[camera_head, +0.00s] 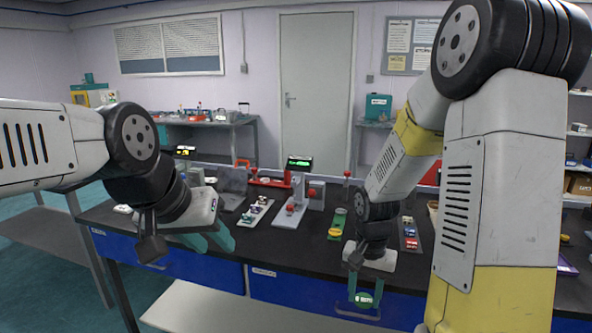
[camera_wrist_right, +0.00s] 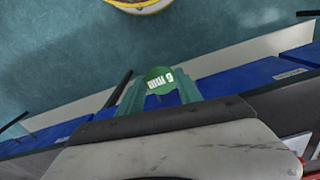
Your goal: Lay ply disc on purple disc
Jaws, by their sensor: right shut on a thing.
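My right gripper (camera_head: 365,298) is shut on a green round tag (camera_head: 363,299) with white lettering. In the right wrist view the green tag (camera_wrist_right: 160,80) shows between the teal fingertips, its lettering upside down. The gripper points down in front of the bench's front edge, clear of the bench top. My left gripper (camera_head: 210,240) is at the left over the bench's front edge, its teal fingers apart with nothing seen between them. I cannot make out a ply disc or a purple disc for certain; the small pieces on the bench are too small to tell.
The black bench (camera_head: 290,245) has blue drawers in front. My right arm hides part of the right side.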

